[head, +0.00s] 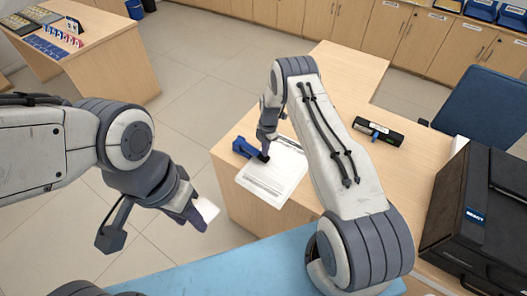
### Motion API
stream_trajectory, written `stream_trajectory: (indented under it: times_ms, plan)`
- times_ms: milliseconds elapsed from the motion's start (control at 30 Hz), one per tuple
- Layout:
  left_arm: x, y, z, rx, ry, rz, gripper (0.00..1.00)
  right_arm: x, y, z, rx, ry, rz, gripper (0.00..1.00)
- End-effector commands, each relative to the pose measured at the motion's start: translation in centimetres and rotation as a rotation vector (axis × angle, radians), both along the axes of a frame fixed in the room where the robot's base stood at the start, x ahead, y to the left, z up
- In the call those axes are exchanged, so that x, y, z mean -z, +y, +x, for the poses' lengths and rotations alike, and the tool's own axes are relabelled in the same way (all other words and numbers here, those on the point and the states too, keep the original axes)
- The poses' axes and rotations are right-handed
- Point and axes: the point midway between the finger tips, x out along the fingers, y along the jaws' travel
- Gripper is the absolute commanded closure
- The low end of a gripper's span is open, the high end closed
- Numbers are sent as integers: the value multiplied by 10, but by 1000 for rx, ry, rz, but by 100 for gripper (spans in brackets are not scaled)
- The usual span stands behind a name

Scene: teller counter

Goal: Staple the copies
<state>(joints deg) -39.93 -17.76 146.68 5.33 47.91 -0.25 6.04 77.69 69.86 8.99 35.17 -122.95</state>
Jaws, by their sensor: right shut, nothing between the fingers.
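A blue stapler (244,148) sits on the wooden counter at the upper left edge of the white printed copies (276,180). Its dark front end reaches over the sheets. My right gripper (266,153) is shut and empty, pointing down at the front end of the stapler; I cannot tell whether it touches it. My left gripper (200,217) hangs in front of the floor, left of the counter, away from the copies. A small white patch shows at its fingers; I cannot tell whether it is held or whether the fingers are open.
A black device (378,132) with a small display lies on the counter to the right. A large black case (480,215) stands at the far right. A blue surface (235,268) lies in front. A second desk (100,60) stands at the upper left.

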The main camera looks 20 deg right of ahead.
Motion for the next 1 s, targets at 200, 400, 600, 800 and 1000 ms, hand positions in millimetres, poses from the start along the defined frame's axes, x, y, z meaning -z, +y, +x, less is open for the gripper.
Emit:
stream_trajectory:
  times_ms: [200,400,600,800,1000]
  plan:
    - [3,0,0,0,0,0,62,2,-2,-1,1,3,0,100]
    - [22,0,0,0,0,0,62,-3,-25,8,4,-1,0,100]
    - [20,0,0,0,0,0,62,-9,-29,9,0,1,1,100]
    - [22,0,0,-7,1,0,62,-12,-29,10,0,0,0,100]
    - [33,0,0,-6,1,0,62,-39,-32,12,0,-3,-1,100]
